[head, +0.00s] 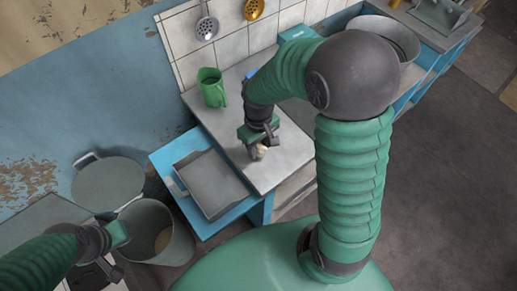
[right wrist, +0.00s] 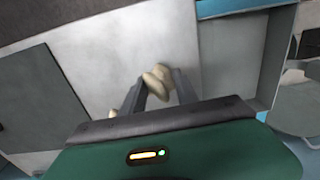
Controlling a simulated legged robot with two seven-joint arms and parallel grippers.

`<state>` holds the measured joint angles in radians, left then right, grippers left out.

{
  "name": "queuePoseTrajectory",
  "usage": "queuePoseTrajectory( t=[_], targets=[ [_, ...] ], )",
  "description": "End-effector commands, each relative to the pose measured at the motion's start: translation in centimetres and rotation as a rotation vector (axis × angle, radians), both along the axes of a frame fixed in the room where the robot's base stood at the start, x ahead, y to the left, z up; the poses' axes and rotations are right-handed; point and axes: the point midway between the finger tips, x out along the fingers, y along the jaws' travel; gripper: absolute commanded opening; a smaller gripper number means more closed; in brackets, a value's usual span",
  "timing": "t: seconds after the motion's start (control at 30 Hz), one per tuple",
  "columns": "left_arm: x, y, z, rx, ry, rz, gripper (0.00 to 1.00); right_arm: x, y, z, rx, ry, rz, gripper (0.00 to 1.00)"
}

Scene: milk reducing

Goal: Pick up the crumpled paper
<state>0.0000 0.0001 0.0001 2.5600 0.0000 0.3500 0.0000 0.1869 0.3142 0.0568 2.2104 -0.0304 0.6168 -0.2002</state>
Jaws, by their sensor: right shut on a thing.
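The crumpled paper (head: 261,150) is a small beige lump above the pale grey counter top. My right gripper (head: 257,148) points down at the counter and is shut on it. In the right wrist view the paper (right wrist: 157,77) shows between the fingertips of the right gripper (right wrist: 160,88). I cannot tell whether the paper touches the counter. My left gripper (head: 117,236) is at the lower left, over a grey pot, far from the paper. Its fingers do not show clearly.
A grey tray (head: 211,206) lies on the blue cabinet left of the counter (head: 283,162). An open grey pot (head: 177,247) and a round lid (head: 108,184) are at lower left. Ladles (head: 206,27) hang on the tiled wall.

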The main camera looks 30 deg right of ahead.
Motion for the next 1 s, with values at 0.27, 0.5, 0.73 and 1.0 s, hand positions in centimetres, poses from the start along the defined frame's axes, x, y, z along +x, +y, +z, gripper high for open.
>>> queuePoseTrajectory(
  t=[0.27, 0.5, 0.73, 1.0],
  targets=[
    [0.0, 0.0, 0.2, 0.000, 0.000, 0.000, 0.00, -2.9, 4.2, 1.3, 0.000, 0.000, 0.005, 0.00],
    [0.0, 0.0, 0.2, 0.000, 0.000, 0.000, 0.00, -6.4, 9.2, 1.8, 0.000, -0.001, 0.006, 0.00],
    [0.0, 0.0, 0.2, 0.000, 0.000, 0.000, 0.00, -8.5, 12.4, 2.2, 0.000, 0.000, 0.002, 0.00],
    [0.0, 0.0, 0.2, 0.000, 0.000, 0.000, 0.00, -9.1, 13.2, 2.2, 0.000, 0.001, -0.001, 0.00]
  ],
)
